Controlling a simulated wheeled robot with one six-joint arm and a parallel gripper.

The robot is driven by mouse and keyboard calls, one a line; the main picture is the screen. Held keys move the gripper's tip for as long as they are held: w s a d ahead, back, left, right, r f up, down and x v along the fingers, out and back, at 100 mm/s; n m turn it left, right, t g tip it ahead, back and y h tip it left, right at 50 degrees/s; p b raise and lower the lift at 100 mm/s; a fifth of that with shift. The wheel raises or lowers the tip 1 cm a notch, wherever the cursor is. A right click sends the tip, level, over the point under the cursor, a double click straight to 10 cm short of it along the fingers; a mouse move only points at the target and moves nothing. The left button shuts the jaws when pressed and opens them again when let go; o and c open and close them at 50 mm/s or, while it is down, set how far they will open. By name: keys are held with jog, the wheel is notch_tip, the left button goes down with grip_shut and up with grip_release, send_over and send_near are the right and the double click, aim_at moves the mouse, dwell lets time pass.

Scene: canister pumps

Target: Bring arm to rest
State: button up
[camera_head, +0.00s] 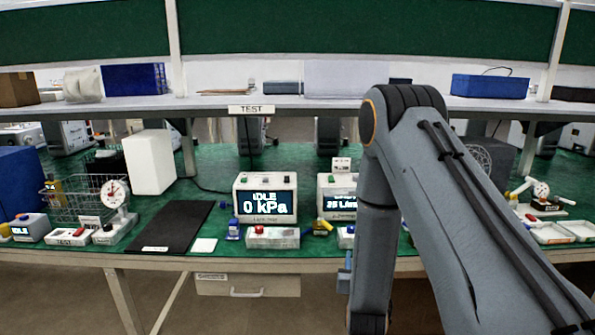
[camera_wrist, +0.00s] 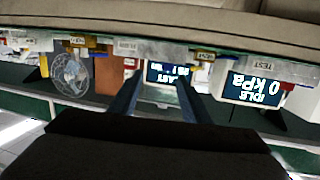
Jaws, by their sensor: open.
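My arm comes in from the lower right in the head view, bends at a high elbow and hangs down in front of the bench's front edge. My gripper (camera_head: 346,275) shows only in part beside the forearm, below the level of the bench top. In the wrist view, which looks upside down, two dark fingers of my gripper (camera_wrist: 160,88) stand apart with nothing held between them. Beyond them is a lit display box (camera_wrist: 168,73). The 0 kPa IDLE display box (camera_wrist: 252,88) is to the right in that view.
The green bench top (camera_head: 210,195) holds a 0 kPa box (camera_head: 265,205), a black mat (camera_head: 172,226), a white block (camera_head: 149,162), a wire basket (camera_head: 75,205) and gauges. A drawer (camera_head: 247,284) hangs below the front edge. My arm hides part of the right side.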

jog(key=s+r+g+y, duration=0.1)
jog(key=s+r+g, duration=0.2)
jog(key=s, duration=0.7)
jog(key=s+r+n+g+y, duration=0.1)
jog(key=s+r+g, duration=0.2)
jog(key=s+g, duration=0.4)
jog(key=s+r+n+g, duration=0.1)
jog(key=s+r+g, duration=0.2)
jog(key=s, duration=1.1)
jog(key=shift+s+d+g+y, duration=0.15)
jog(key=shift+d+g+y, duration=0.25)
jog(key=shift+g, duration=0.8)
